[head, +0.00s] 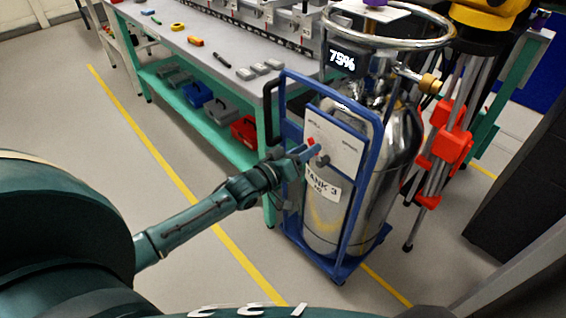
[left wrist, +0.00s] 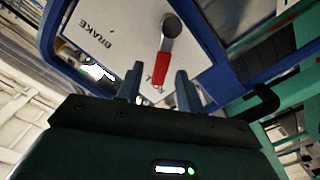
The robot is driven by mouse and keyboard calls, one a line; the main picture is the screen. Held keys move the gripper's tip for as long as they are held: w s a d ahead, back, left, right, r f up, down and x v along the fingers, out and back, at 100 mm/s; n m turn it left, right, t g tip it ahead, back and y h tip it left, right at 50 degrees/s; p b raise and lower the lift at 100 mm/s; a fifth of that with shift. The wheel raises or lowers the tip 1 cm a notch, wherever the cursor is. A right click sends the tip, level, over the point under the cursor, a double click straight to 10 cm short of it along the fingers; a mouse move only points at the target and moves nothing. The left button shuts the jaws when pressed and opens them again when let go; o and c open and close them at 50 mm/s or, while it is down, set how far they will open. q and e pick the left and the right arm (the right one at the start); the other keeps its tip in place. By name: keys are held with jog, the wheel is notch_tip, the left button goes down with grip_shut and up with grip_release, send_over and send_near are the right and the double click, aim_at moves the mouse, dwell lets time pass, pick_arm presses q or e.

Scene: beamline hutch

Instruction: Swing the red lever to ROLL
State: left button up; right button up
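The red lever (left wrist: 160,68) sits on a white panel (left wrist: 110,32) in the left wrist view. Its grey pivot (left wrist: 171,27) is at the top, and its red end points down over the partly covered ROLL label. The word BRAKE is printed to the left. My left gripper (left wrist: 158,92) is open, one finger on each side of the lever's red end, with visible gaps. In the head view my left gripper (head: 310,152) is at the panel (head: 337,143), and the red lever end (head: 311,141) shows beside it. My right gripper is not in view.
The panel is on a blue cart frame (head: 287,122) carrying a steel tank (head: 398,150) labelled TANK 3. A display reads 75%. A bench (head: 215,47) with small tools stands behind. A tripod (head: 447,150) with red parts is at right. The floor at left is clear.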

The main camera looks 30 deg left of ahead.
pick_arm(q)
jog(key=v, duration=1)
jog(key=shift+s+p, duration=0.25)
jog(key=shift+p, duration=0.1)
jog(key=shift+a, duration=0.1)
